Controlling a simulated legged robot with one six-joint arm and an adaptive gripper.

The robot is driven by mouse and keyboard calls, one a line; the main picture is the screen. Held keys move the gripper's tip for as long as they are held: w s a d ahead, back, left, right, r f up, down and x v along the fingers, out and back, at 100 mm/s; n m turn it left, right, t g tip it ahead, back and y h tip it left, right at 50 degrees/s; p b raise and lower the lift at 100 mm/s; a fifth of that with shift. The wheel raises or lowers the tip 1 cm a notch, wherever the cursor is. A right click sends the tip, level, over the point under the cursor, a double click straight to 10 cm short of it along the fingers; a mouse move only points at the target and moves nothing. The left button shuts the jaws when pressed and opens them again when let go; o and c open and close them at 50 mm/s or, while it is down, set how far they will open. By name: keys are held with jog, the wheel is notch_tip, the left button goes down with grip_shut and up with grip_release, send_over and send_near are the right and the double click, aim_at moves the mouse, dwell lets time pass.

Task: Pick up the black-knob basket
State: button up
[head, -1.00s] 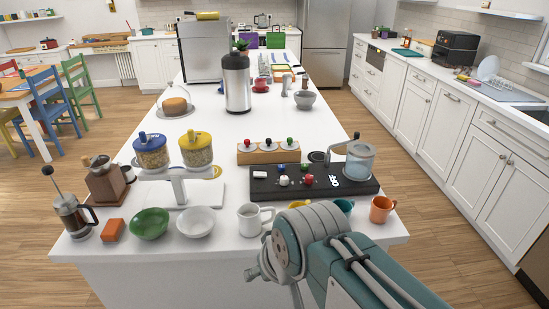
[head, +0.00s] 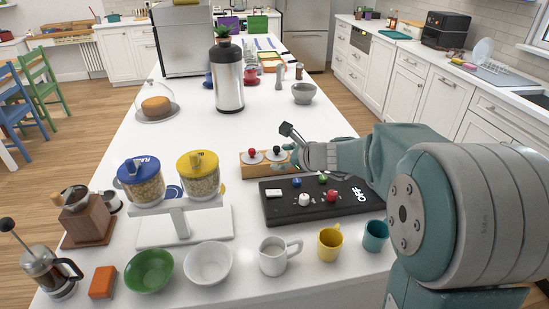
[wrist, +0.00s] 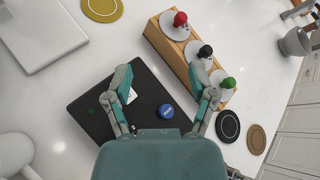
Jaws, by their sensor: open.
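The black-knob basket (wrist: 204,52) sits in a wooden stand (wrist: 176,45), a pale round top with a black knob, between the red-knob basket (wrist: 180,20) and the green-knob basket (wrist: 228,84). In the head view the black-knob basket (head: 277,151) shows just left of my gripper (head: 291,142), which hides part of the stand's right end. The right finger overlaps the stand near the green knob. The black knob lies ahead of and right of the fingertips.
A black mat (head: 340,206) in front of the stand carries several small knobbed items, one blue (wrist: 166,111). Cups, including a yellow one (head: 330,241), line the front edge. A steel dispenser (head: 229,78) stands behind. The counter left of the stand has some clear room.

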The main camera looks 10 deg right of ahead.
aim_at(279, 151)
jog(key=w+d+f+m+t+h, duration=0.2)
jog(key=w+d+f+m, duration=0.35)
jog(key=w+m, duration=0.25)
jog(key=x, duration=1)
jog(key=shift+r, duration=0.1)
grip_shut()
